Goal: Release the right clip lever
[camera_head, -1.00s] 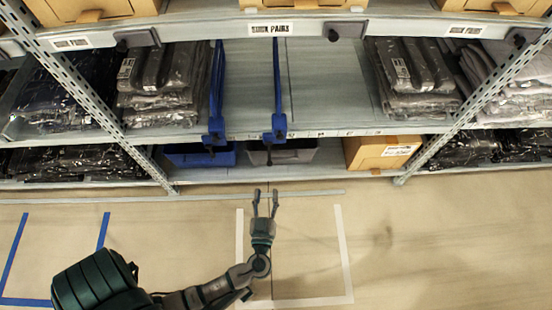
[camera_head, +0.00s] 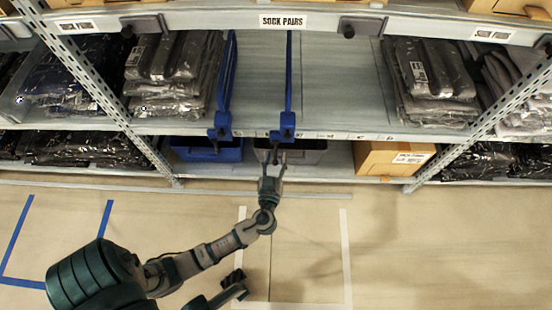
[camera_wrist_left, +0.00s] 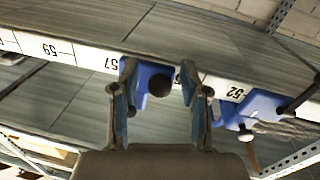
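Two blue shelf dividers stand on the middle shelf in the head view. The right divider (camera_head: 289,75) ends at the shelf's front edge in a blue clip (camera_head: 284,128); the left divider (camera_head: 227,80) ends in a like clip (camera_head: 220,126). My left gripper (camera_head: 273,158) is open and empty just below the right clip. In the upside-down left wrist view, the right clip (camera_wrist_left: 146,78) with its dark round knob (camera_wrist_left: 159,85) shows between the spread fingers (camera_wrist_left: 158,66). The left clip (camera_wrist_left: 255,106) shows at the right there. Contact cannot be told.
Bagged dark garments (camera_head: 175,70) lie left of the dividers, and more bagged garments (camera_head: 430,85) lie right. Below stand a blue bin (camera_head: 207,152), a dark grey bin (camera_head: 310,153) and a cardboard box (camera_head: 385,158). The shelf between the dividers is clear.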

